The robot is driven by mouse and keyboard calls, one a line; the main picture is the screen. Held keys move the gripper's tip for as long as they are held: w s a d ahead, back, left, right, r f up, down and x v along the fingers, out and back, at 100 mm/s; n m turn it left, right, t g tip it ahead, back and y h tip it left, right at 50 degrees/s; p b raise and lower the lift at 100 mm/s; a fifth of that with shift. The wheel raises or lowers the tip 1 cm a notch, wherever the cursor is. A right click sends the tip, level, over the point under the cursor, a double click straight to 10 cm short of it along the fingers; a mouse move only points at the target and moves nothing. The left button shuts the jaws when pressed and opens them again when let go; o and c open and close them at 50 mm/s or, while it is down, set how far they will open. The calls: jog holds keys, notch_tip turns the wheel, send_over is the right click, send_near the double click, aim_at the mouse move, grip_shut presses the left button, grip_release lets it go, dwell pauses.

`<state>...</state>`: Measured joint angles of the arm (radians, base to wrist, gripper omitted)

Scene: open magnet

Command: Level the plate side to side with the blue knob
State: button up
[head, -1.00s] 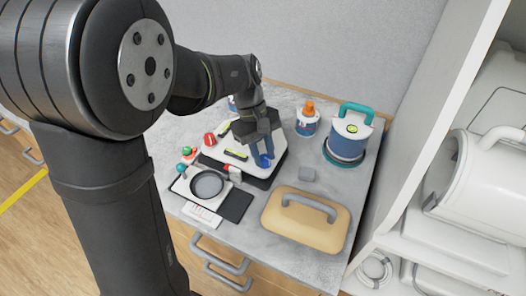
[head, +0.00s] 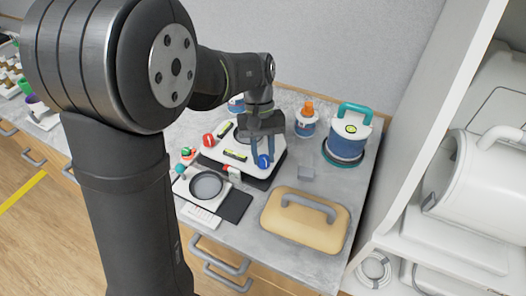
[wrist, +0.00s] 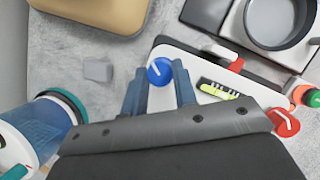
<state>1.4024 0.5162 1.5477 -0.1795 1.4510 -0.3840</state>
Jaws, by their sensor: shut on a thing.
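The white plate (head: 214,155) lies on the worktop below my gripper. The blue knob (head: 263,161) is at the plate's right corner; it also shows in the wrist view (wrist: 159,71) with a white mark on top. My gripper (wrist: 158,80) points down with its two blue-grey fingers on either side of the blue knob, shut on it. A yellow-green level vial (head: 235,155) lies on the plate near the knob; in the wrist view (wrist: 218,90) its bubble is too small to read surely. A second vial (head: 226,130) lies farther left. The red knob (head: 208,140) is at the left corner.
A grey-rimmed round dish (head: 206,186) stands in front of the plate. A grey block (head: 306,172) and a tan case with a handle (head: 300,222) lie to the right. A blue canister with a teal handle (head: 346,140) and an orange-capped bottle (head: 307,120) stand behind.

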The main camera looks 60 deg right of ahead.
jog(key=o, duration=1)
jog(key=shift+r, duration=0.1)
jog(key=v, duration=1.7)
jog(key=shift+r, duration=0.15)
jog(key=x, duration=1.7)
jog(key=shift+f, duration=0.25)
